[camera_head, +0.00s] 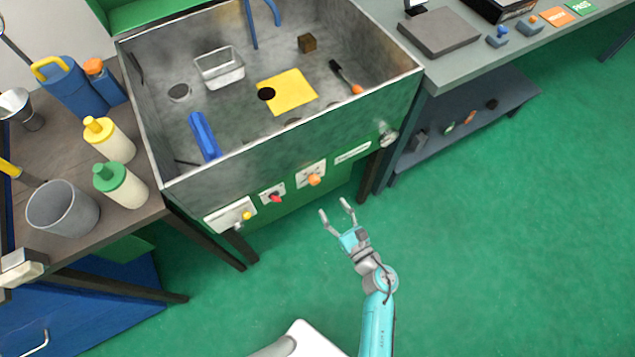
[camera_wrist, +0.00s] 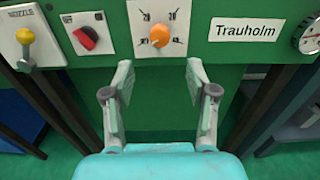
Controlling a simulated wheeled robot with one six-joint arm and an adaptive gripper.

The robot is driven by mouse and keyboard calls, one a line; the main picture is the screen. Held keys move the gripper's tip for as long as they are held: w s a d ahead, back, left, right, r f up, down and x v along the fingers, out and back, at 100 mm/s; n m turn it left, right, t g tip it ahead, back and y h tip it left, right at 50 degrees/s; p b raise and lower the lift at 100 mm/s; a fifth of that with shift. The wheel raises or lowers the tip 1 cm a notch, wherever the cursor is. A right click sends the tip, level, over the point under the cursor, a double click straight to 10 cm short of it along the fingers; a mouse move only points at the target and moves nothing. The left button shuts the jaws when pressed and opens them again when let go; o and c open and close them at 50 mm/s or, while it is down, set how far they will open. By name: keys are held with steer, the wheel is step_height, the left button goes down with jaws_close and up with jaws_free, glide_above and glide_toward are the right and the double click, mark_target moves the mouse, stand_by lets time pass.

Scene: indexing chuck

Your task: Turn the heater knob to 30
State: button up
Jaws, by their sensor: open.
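The orange knob (camera_head: 314,180) sits on a white dial plate on the green front panel of the metal sink unit. In the wrist view the orange knob (camera_wrist: 160,35) is at top centre, with small marks around it that are too small to read. My gripper (camera_head: 338,208) is open and empty, in front of the panel and below the knob in the picture. In the wrist view my gripper's fingers (camera_wrist: 160,78) stand apart, one on each side below the dial plate (camera_wrist: 177,14). The fingers do not touch the knob.
Left of the dial are a red knob (camera_wrist: 86,37) and a yellow-topped lever (camera_wrist: 25,37). Right of it are a Trauholm label (camera_wrist: 247,29) and a round gauge (camera_wrist: 309,37). The sink (camera_head: 412,90) holds several items. Green floor (camera_head: 500,240) is clear to the right.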

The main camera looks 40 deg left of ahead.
mark_target(316, 183)
steer(key=x, duration=1)
jaws_close()
